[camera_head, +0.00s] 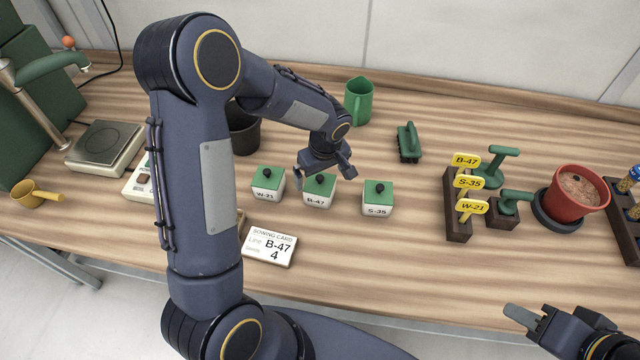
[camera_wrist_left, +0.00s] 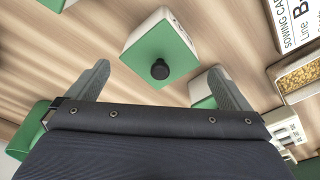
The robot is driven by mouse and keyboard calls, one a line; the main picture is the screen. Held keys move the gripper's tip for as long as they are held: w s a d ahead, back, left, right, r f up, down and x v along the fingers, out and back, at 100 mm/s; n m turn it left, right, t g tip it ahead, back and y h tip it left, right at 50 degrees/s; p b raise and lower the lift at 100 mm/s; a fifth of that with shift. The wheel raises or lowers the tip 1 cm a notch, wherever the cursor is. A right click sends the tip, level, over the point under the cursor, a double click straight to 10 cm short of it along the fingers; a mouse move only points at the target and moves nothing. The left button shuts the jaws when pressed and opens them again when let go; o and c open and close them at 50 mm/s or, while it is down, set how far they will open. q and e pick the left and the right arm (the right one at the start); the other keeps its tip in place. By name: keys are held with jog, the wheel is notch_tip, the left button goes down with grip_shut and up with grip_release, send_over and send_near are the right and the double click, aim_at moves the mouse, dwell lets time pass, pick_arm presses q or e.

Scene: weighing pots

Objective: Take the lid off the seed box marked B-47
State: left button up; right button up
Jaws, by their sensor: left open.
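The seed box B-47 (camera_head: 316,200) is a white cube with a green lid (camera_head: 320,186) and a black knob. It stands between box W-21 (camera_head: 267,190) and box S-35 (camera_head: 377,205), which have the same green lids. My left gripper (camera_head: 325,172) is open and empty, just above and behind B-47's lid. In the left wrist view a green lid with its black knob (camera_wrist_left: 160,69), apparently B-47's, lies ahead between the spread fingers (camera_wrist_left: 158,75). My right gripper (camera_head: 530,322) is at the lower right, partly cut off; its opening cannot be made out.
A sowing card (camera_head: 270,247) reading B-47, 4 lies in front of the boxes. A rack of yellow tags (camera_head: 458,222) and a red pot (camera_head: 577,194) stand right. Bare table lies in front of S-35.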

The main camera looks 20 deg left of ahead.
pick_arm(q)
notch_tip(320, 180, down, 2)
jog(key=shift+w+a, duration=0.1)
jog(key=shift+w, duration=0.05)
jog(key=shift+r, duration=0.1)
jog(key=c, duration=0.6)
jog(key=shift+r, duration=0.15)
jog(key=shift+c, duration=0.2)
